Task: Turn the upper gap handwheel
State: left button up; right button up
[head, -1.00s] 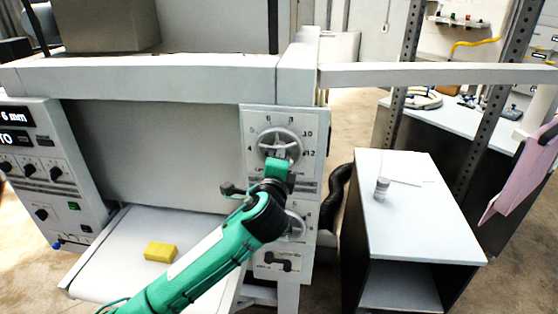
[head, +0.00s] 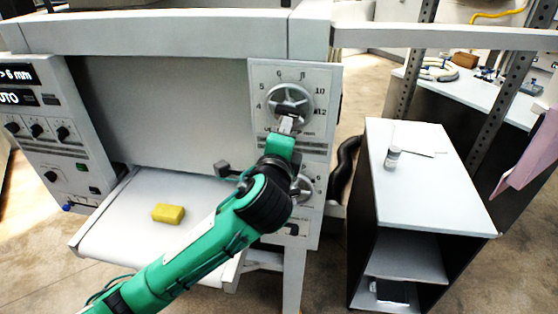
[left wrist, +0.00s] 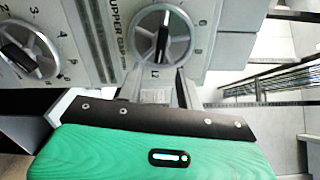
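The upper gap handwheel (head: 289,100) is a grey spoked wheel on the machine's front panel, ringed by numbers. It also shows in the left wrist view (left wrist: 163,33), with a dark handle across its hub. My left gripper (head: 287,124) has its grey fingers at the wheel's lower rim in the head view. In the left wrist view the finger area (left wrist: 157,92) lies just below the wheel, and no grip on it shows. A lower handwheel (head: 301,187) is partly hidden by my left arm. My right gripper is out of view.
A yellow block (head: 168,213) lies on the white sheeter bed (head: 125,238). A control panel with a lit display (head: 20,75) stands at the left. A white-topped cabinet (head: 430,190) with a small jar (head: 393,158) stands right of the machine. Open floor lies in front.

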pick_arm(q)
jog(key=s+b, duration=0.1)
jog(key=s, duration=0.5)
jog(key=shift+a+b, duration=0.4)
jog(key=shift+a, duration=0.05)
